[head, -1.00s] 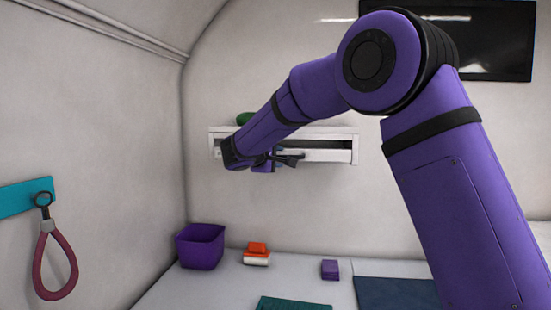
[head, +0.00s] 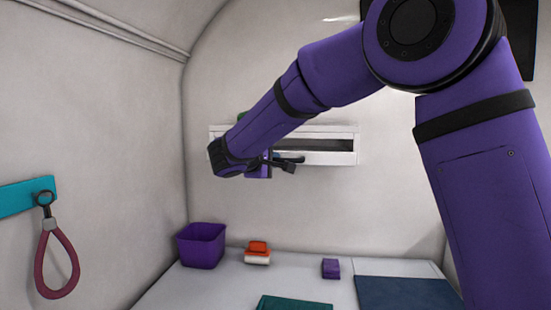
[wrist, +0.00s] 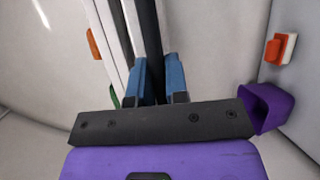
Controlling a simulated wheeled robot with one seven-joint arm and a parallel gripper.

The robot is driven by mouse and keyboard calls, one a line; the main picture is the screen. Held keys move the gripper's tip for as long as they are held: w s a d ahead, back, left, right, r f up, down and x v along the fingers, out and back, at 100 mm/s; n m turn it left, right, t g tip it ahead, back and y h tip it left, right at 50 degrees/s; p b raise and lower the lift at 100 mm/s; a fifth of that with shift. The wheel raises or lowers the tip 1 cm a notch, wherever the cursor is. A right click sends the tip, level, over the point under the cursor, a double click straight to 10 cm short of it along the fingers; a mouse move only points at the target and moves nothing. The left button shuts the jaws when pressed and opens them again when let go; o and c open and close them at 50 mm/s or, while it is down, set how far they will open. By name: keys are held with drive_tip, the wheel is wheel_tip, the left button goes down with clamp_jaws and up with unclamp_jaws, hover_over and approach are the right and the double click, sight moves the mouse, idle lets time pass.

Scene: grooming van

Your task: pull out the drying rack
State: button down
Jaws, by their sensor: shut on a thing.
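The drying rack (head: 335,157) is a white, flat unit high on the back wall, with a dark gap between its top board and its lower front. My gripper (head: 290,162) is at the rack's front, left of its middle, and my arm hides the rack's left part. In the wrist view, my gripper's two blue fingers (wrist: 161,82) are closed on the rack's narrow edge (wrist: 133,28), seen as white and dark strips running upward. The exact contact is partly hidden by the fingers.
Below, the white counter (head: 215,285) carries a purple bin (head: 201,246), an orange-and-white item (head: 257,253), a small purple block (head: 331,268), a green mat (head: 294,303) and a dark blue mat (head: 408,292). A looped lead (head: 57,262) hangs on the left wall.

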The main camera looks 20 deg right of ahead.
drive_tip(key=s+a, duration=0.6)
drive_tip(key=s, duration=0.7)
drive_tip(key=c, duration=1.1)
unclamp_jaws()
drive_tip(key=shift+c, duration=0.2)
drive_tip(key=v, duration=1)
drive_tip(key=shift+s+a, duration=0.2)
drive_tip(key=shift+a, duration=0.05)
